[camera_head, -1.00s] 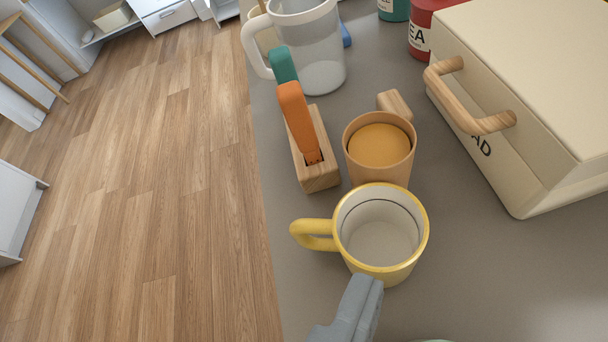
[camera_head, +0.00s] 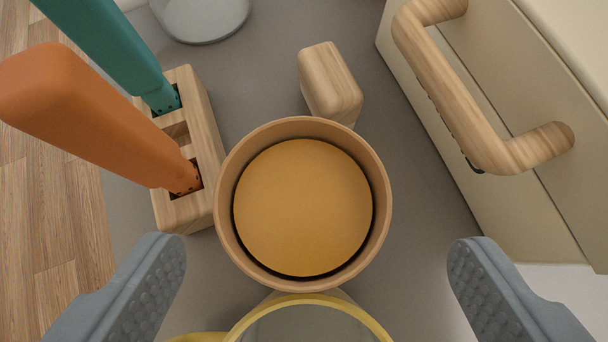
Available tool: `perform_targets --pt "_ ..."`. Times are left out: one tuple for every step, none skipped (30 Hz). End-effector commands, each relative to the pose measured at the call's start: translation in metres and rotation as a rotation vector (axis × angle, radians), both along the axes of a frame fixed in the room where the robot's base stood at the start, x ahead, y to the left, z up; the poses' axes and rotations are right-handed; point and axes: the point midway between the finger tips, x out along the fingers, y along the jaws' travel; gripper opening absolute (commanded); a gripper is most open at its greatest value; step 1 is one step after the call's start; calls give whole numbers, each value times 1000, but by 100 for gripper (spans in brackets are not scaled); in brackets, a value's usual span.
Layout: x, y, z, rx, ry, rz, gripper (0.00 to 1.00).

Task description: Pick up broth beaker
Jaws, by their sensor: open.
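The broth beaker (camera_head: 228,222) is a round tan cup with orange-yellow broth (camera_head: 303,207) inside. It stands upright on the grey counter in the middle of the view. My gripper (camera_head: 316,262) is open, with one grey finger at the lower left and the other at the lower right. The beaker lies between and slightly beyond the fingertips, and neither finger touches it. The beaker's lower body is mostly hidden by its rim.
A yellow-rimmed mug (camera_head: 308,303) is close in front of the beaker, partly cut off. A wooden block (camera_head: 205,130) with orange and teal handles stands left. A small wooden block (camera_head: 330,83) is behind. A cream bread box (camera_head: 480,190) with a wooden handle stands right.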

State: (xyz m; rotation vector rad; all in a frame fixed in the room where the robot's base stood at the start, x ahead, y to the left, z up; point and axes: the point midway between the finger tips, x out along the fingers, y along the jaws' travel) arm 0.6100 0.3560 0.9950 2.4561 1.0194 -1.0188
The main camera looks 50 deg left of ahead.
Motion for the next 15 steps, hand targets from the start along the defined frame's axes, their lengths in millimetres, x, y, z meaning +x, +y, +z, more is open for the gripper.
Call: perform_targets --pt "4 4 -6 0 1 1 83" --pt "5 6 -8 -1 1 0 83" --pt "7 7 -10 0 0 0 83" --pt "9 9 -12 0 0 0 83" --pt "10 9 -14 0 0 0 83" --pt "10 10 -15 0 0 0 83" --pt "11 11 -15 0 0 0 83" --pt "11 11 -16 0 0 0 83" --pt "12 12 -17 0 0 0 83" --pt "12 13 -18 0 0 0 83" --pt "13 14 -19 0 0 0 83" --pt "14 16 -21 0 0 0 83" --pt "15 17 -22 0 0 0 83" --pt "16 20 -25 0 0 0 83" --pt "18 23 -28 -1 1 0 83"
